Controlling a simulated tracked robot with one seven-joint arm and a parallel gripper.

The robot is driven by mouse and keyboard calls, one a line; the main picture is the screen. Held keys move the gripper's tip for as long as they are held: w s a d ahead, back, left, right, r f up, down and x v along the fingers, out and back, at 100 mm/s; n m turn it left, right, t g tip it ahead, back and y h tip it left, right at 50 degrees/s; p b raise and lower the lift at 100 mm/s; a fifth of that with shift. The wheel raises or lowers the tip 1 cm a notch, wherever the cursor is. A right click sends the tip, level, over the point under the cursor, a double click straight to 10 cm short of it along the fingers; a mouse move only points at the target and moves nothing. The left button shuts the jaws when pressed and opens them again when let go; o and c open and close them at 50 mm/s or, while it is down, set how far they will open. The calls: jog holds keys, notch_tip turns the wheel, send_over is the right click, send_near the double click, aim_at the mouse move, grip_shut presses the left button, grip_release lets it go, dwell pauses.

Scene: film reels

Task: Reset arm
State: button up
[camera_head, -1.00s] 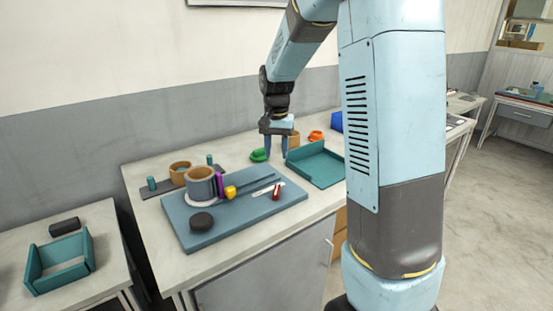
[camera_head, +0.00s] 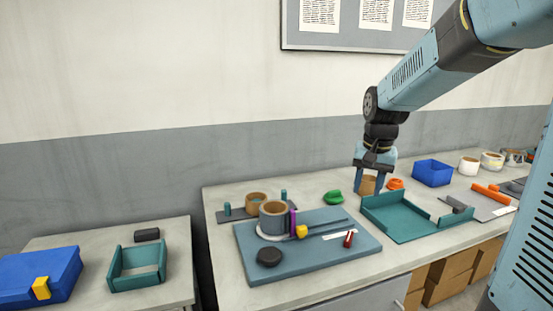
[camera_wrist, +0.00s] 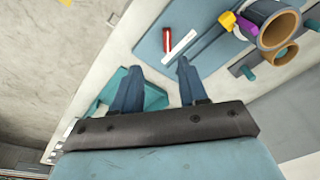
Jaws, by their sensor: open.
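My gripper (camera_head: 372,187) is open above the workbench, fingers pointing down. In the wrist view its two fingers (camera_wrist: 157,68) are apart with nothing between them. In the head view a tan ring (camera_head: 368,186) shows between and behind the fingers; whether they touch it I cannot tell. A teal open tray (camera_head: 408,220) lies just right of the gripper, and its edge shows under the left finger in the wrist view (camera_wrist: 154,97). A green piece (camera_head: 333,197) lies to the left and an orange piece (camera_head: 396,183) to the right.
A blue bin (camera_head: 433,172) stands at right. A side table at left holds a teal holder (camera_head: 137,283) and blue box (camera_head: 40,275).

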jog(key=s+r+n+t, duration=0.2)
jog(key=s, duration=0.8)
jog(key=s+r+n+t, duration=0.2)
jog(key=s+r, duration=0.1)
jog(key=s, duration=0.7)
jog(key=shift+s, duration=0.4)
